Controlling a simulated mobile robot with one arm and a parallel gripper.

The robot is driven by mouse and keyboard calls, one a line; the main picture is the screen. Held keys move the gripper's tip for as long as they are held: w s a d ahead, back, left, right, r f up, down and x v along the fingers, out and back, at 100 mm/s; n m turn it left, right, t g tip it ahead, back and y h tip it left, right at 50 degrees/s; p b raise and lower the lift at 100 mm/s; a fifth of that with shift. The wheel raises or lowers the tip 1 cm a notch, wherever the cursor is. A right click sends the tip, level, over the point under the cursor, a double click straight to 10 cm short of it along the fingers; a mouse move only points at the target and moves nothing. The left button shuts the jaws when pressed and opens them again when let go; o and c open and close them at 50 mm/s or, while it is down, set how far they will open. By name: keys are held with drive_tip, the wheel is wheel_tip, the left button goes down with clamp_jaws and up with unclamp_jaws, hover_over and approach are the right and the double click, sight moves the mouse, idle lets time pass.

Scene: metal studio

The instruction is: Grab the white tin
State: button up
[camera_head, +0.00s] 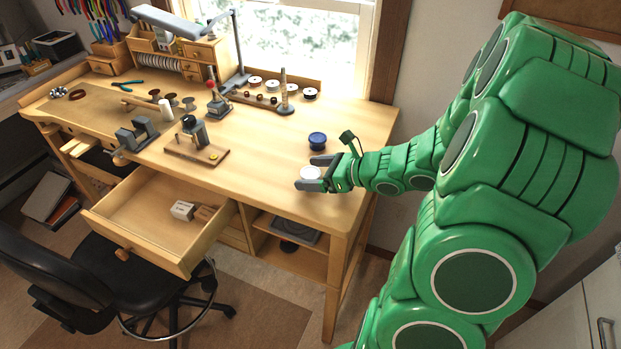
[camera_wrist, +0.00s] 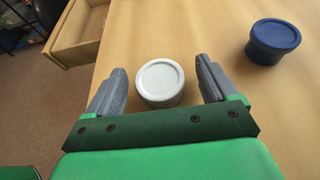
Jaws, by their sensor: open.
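The white tin (camera_head: 311,172) is a small round lidded tin standing upright near the right front of the wooden workbench. It also shows in the wrist view (camera_wrist: 160,80), between the two grey fingers. My gripper (camera_head: 318,173) is open, with one finger on each side of the tin. In the wrist view my gripper (camera_wrist: 162,88) has a visible gap between the tin and the right finger; the left finger is closer. The lower front of the tin is hidden by the gripper's palm edge.
A blue tin (camera_head: 317,140) stands just behind the white one. An open drawer (camera_head: 150,207) sticks out at the front left, holding small blocks. The bench top (camera_head: 265,165) between board and gripper is clear.

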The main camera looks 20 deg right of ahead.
drive_tip(key=shift+w+a+f, duration=0.15)
drive_tip(key=shift+w+a, duration=0.1)
drive_tip(key=shift+c, duration=0.3)
drive_tip(key=c, duration=1.1)
